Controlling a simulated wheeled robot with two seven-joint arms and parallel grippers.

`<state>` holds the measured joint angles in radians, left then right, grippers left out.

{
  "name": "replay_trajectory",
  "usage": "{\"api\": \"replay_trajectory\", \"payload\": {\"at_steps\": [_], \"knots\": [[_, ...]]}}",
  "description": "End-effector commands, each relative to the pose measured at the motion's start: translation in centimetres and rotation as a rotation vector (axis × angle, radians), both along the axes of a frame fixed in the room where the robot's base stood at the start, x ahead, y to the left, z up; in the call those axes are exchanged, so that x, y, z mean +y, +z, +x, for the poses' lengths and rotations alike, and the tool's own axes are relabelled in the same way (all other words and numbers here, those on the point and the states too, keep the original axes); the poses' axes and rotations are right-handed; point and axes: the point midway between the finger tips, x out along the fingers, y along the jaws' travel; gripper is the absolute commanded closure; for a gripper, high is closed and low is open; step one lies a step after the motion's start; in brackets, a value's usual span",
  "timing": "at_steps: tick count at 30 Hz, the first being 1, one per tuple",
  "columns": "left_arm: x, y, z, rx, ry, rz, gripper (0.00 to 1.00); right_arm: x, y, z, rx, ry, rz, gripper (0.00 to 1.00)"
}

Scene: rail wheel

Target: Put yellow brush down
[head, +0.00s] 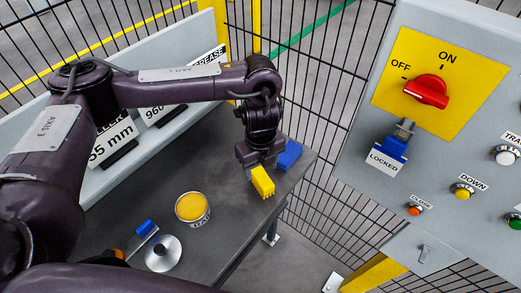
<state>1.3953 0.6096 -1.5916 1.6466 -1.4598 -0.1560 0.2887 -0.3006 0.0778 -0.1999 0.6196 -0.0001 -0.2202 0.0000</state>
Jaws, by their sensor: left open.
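The yellow brush (262,181) is on or just above the grey table near its right end. My left gripper (260,165) is directly above it, pointing down, with its jaws open around or just over the brush's top. I cannot tell whether the jaws touch it. A blue block-like thing (289,154) lies just right of the gripper, partly hidden by it. My right gripper does not show.
The grey table (230,222) holds a tin of yellow grease (193,208), a silver disc (163,253) and a blue-ended tool (146,229). A control panel with a red switch (427,91) stands at right. Wire fencing (310,80) runs behind.

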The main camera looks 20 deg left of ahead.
Motion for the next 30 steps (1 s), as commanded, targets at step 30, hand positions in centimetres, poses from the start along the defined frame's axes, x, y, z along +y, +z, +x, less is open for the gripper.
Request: {"api": "replay_trajectory", "payload": {"at_steps": [30], "knots": [[0.0,7.1,0.0,0.001,0.000,0.000,0.43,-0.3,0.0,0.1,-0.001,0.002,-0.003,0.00]]}}
